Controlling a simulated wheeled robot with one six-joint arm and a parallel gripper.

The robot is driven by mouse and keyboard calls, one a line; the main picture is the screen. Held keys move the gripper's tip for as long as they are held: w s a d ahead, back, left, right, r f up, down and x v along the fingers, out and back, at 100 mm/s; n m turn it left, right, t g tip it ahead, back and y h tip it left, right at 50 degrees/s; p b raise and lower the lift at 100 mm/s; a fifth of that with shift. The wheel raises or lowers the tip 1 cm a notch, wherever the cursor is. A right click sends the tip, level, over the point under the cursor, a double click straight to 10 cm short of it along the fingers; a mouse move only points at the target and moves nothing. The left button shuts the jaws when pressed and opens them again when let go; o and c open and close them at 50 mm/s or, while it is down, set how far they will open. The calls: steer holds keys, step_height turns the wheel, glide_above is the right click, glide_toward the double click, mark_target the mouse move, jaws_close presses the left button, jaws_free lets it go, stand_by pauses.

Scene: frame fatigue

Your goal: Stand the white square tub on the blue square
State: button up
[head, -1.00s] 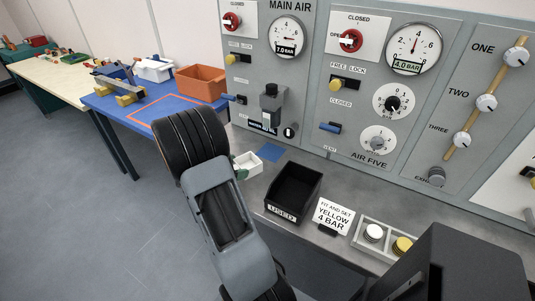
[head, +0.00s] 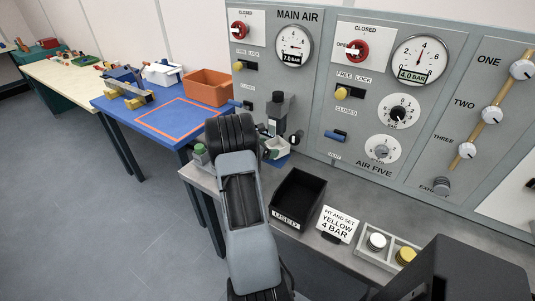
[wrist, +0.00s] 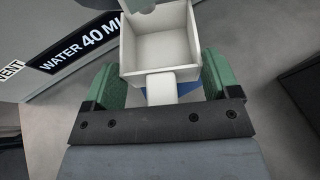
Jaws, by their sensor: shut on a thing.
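The white square tub (head: 277,147) is in my gripper, seen just right of my arm in the head view. In the wrist view the open-topped tub (wrist: 160,48) faces the camera, with its white tab between my gripper's (wrist: 163,88) green fingers. The gripper is shut on it. The blue square (head: 284,158) shows only partly in the head view, at the tub's lower edge. A little blue also shows below the tub in the wrist view. I cannot tell whether the tub touches the square or hangs just above it.
A black bin marked USED (head: 297,199) stands on the grey bench in front of the tub. The upright panel (head: 313,95) with dials and valves is close behind. A sign (head: 338,224) and a tray with a white and a yellow cap (head: 388,246) are further right.

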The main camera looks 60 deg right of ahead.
steer(key=shift+f, duration=1.5)
steer(key=shift+f, duration=0.1)
steer(key=shift+f, duration=0.15)
steer(key=o, duration=0.8)
